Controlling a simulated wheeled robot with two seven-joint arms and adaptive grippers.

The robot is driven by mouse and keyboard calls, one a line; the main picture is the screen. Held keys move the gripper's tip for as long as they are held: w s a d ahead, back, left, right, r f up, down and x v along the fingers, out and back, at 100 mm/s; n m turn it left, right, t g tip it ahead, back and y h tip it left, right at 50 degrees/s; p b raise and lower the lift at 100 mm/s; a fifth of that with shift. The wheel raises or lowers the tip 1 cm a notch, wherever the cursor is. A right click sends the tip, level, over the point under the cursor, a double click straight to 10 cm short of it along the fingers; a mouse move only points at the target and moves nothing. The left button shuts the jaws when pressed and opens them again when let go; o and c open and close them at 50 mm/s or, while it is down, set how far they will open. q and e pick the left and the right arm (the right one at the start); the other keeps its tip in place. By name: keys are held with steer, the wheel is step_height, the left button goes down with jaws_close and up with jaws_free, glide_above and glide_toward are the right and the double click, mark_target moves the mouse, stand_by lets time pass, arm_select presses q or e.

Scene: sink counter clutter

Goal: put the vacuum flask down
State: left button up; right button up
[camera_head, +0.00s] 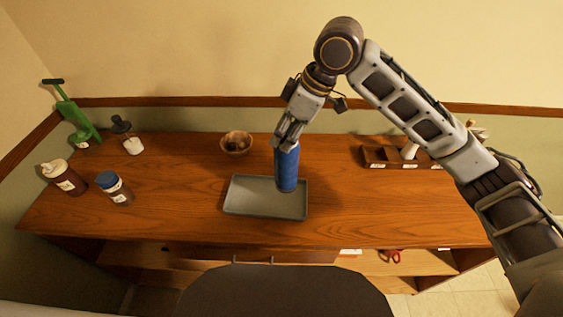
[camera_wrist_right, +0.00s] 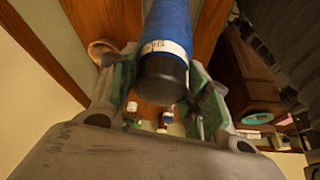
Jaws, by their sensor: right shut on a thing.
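The vacuum flask (camera_head: 287,170) is a blue cylinder, upright over the right part of the grey tray (camera_head: 240,196) in the head view. My right gripper (camera_head: 287,143) is shut on its upper end. In the right wrist view the flask (camera_wrist_right: 168,45) shows a white label and a dark end between the finger pads of my right gripper (camera_wrist_right: 160,85). I cannot tell whether the flask's lower end touches the tray. My left gripper is not in view.
A wooden bowl (camera_head: 236,142) stands behind the tray. A wooden rack (camera_head: 380,157) stands at the back right. The counter (camera_head: 380,215) is clear right of the tray.

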mark_target(286, 163)
step_height(286, 163, down, 3)
steer(key=shift+f, duration=0.35)
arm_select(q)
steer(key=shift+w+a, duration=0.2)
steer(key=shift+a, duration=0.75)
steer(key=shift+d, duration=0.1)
